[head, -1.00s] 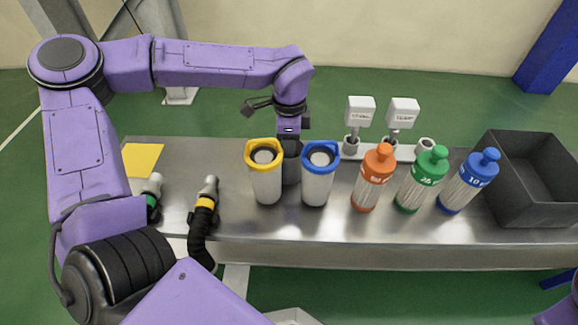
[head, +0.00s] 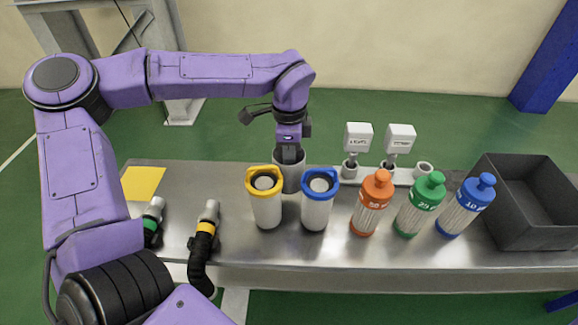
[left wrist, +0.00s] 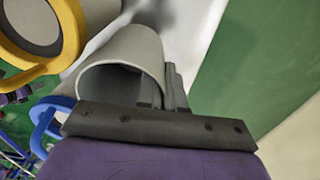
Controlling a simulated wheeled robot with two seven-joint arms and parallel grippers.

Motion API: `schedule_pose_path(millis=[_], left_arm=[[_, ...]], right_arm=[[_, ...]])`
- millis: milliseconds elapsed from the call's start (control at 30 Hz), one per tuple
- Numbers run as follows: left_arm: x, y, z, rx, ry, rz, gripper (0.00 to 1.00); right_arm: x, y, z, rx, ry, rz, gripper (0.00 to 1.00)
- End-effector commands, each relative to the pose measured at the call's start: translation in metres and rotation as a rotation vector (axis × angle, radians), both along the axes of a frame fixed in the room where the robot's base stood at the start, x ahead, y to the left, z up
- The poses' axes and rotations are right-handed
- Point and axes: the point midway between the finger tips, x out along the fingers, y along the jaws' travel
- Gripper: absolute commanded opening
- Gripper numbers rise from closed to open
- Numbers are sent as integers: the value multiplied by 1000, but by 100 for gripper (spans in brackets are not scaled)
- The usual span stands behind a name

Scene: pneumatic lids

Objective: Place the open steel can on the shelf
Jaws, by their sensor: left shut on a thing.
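The open steel can (head: 287,178) is a plain grey cylinder with no lid, behind and between the yellow-lidded and blue-lidded cans. My left gripper (head: 289,155) points down and is shut on the can's rim wall. In the left wrist view, the can (left wrist: 130,55) shows its open mouth, with the gripper fingers (left wrist: 165,92) at its rim. The front cans hide the can's lower part, so I cannot tell whether its base touches the steel surface. I cannot pick out a separate shelf with certainty. My right gripper is not in view.
The yellow-lidded can (head: 266,208) and blue-lidded can (head: 317,212) stand close in front. Orange (head: 370,208), green (head: 418,208) and blue (head: 463,210) bottles stand right on the steel table (head: 240,262).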

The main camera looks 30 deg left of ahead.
Motion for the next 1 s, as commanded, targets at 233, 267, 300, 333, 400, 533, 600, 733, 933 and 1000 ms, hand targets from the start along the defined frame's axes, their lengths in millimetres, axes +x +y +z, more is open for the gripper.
schedule_pose_path(millis=[233,267,300,333,400,533,600,733,933,1000], left_arm=[[1,0,85,0,-4,1,0],[1,0,92,0,-4,1,0],[0,0,99,-1,-3,1,0],[1,0,104,0,-2,0,0],[0,0,114,0,-1,1,0],[0,0,121,-1,-1,0,0],[0,0,122,-1,0,0,0],[0,0,130,-1,-1,1,0],[0,0,168,0,-2,1,0],[0,0,180,0,-2,0,0]], right_arm=[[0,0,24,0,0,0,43],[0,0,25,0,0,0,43],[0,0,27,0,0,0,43],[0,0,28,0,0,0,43],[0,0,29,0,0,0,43],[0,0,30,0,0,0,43],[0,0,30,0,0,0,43],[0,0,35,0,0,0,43],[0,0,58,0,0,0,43],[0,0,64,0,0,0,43]])
